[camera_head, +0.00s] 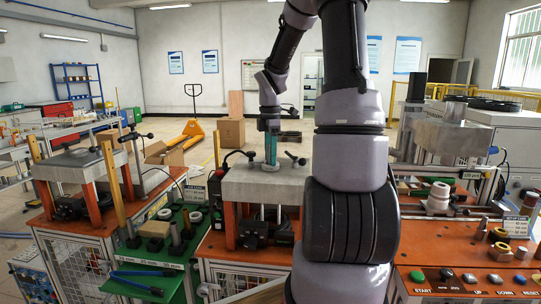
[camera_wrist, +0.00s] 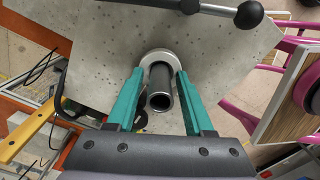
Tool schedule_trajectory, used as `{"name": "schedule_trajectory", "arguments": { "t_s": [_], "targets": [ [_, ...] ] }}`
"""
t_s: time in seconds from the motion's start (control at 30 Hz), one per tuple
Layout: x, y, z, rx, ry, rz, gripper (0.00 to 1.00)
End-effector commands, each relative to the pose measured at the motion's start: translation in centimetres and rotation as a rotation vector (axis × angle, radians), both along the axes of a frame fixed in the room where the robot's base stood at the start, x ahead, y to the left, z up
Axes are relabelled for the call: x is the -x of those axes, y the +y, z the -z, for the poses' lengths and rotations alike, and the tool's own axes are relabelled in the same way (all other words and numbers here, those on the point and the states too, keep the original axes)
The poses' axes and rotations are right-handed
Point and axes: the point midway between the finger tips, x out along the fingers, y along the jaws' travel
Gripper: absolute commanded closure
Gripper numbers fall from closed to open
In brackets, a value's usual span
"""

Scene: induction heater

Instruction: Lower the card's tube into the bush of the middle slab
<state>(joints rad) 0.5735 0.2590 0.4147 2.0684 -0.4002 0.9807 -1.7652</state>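The middle slab (camera_head: 240,183) is a thick grey block on orange posts. My gripper (camera_head: 270,160), with teal fingers, points down just above its top. In the wrist view, the slab (camera_wrist: 105,50) shows a pale round bush (camera_wrist: 152,56) between the fingertips. A dark hollow tube (camera_wrist: 160,100) stands between the fingers, its open end towards the camera and its far end at the bush. My gripper (camera_wrist: 163,73) has one finger close on each side of the tube; I cannot tell whether they touch it. How deep the tube sits in the bush is hidden.
A black-knobbed lever (camera_wrist: 249,14) lies across the slab near the bush. A left slab (camera_head: 82,160) and a right slab (camera_head: 445,137) stand on either side. A green shelf (camera_head: 150,265) holds several tubes and blocks. The right bench (camera_head: 450,245) has rings and buttons.

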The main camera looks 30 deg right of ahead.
Motion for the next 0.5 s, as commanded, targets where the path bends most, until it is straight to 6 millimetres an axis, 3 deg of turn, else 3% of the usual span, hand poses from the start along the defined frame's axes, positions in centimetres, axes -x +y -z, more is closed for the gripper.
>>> {"name": "schedule_trajectory", "arguments": {
  "t_s": [0.33,0.5],
  "targets": [
    [0.0,0.0,-0.1,0.0,0.0,0.0,0.35],
    [-0.1,0.0,-1.9,0.003,-0.005,0.001,0.35]
  ]
}}
